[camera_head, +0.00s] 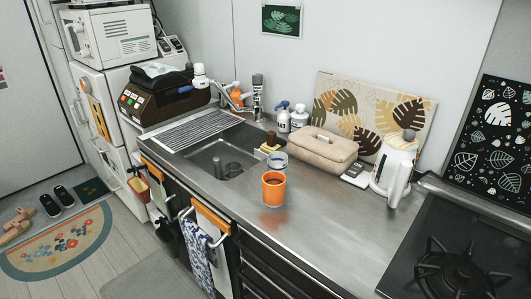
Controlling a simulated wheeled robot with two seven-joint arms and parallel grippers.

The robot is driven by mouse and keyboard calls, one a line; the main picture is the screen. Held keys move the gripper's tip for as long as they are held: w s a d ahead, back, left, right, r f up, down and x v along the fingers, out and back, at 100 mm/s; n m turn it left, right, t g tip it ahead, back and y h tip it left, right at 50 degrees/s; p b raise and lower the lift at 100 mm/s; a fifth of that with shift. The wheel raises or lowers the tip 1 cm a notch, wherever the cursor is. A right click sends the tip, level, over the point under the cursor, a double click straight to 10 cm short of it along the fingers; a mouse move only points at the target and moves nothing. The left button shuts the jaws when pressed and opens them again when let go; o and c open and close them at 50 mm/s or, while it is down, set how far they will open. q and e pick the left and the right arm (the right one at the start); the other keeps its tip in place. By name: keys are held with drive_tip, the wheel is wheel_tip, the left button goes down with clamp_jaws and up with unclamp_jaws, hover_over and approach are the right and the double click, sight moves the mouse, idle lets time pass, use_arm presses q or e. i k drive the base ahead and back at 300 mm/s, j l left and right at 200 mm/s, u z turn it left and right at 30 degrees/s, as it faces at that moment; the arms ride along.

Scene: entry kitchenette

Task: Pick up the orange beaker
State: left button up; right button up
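The orange beaker (273,189) stands upright on the steel counter (322,234), to the right of the sink and near the middle of the view. Neither of my grippers is in view, and nothing holds the beaker.
The sink (223,158) lies left of the beaker. A black stove (462,250) fills the right corner. The counter front between beaker and stove is clear.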

sight(274, 181)
drive_tip(key=z, duration=1.95)
drive_tip(key=k+j, duration=0.3)
drive_tip(key=j, duration=0.15)
drive_tip(key=k+j, duration=0.65)
drive_tip(key=j, duration=0.2)
